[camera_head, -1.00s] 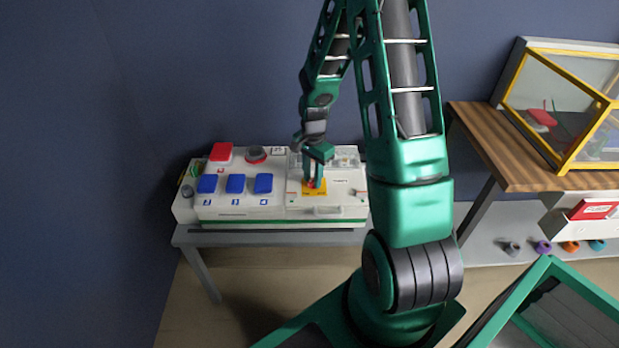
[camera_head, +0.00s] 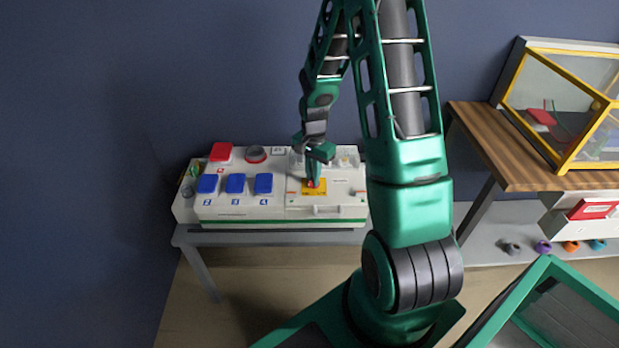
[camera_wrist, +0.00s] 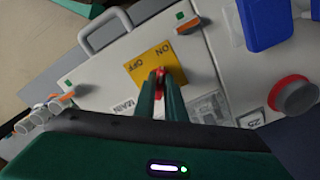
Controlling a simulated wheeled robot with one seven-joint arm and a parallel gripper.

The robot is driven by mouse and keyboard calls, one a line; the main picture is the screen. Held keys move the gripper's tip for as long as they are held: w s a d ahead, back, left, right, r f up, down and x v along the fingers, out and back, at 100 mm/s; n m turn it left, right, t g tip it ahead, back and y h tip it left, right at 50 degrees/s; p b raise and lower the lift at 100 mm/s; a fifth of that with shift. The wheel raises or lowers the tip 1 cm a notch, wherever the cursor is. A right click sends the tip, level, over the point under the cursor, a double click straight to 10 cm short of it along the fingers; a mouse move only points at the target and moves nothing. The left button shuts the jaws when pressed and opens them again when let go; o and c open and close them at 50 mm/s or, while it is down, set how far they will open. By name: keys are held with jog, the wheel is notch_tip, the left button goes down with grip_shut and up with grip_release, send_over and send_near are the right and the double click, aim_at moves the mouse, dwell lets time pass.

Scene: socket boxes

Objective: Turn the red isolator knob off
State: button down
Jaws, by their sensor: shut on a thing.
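The red isolator knob (camera_wrist: 160,75) sits on a yellow plate (camera_wrist: 147,58) marked ON and OFF, on the white socket box. My gripper (camera_wrist: 161,84) is shut on the knob, with one green finger on each side of it in the wrist view. The knob's pointing direction is partly hidden by the fingers. In the head view my gripper (camera_head: 313,181) reaches down onto the yellow plate (camera_head: 321,190), and only a little red shows between the fingers.
Blue socket covers (camera_head: 235,183), a red cover (camera_head: 221,151) and a round red-rimmed socket (camera_head: 255,154) are left of my gripper. A grey handle (camera_wrist: 104,31) is near the plate. A wooden bench (camera_head: 500,155) with a yellow-framed case stands at right.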

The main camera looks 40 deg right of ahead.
jog(key=n, duration=0.4)
jog(key=shift+w+r+n, duration=0.1)
jog(key=shift+w+n, duration=0.2)
jog(key=n, duration=0.3)
jog(key=shift+n, duration=0.3)
jog(key=n, duration=0.4)
jog(key=shift+d, duration=0.1)
jog(key=shift+s+d+n, duration=0.1)
jog(key=shift+n, duration=2)
jog(key=c, duration=1.8)
grip_release()
jog(key=shift+s, duration=0.1)
jog(key=shift+d, duration=0.1)
jog(key=shift+s, duration=0.1)
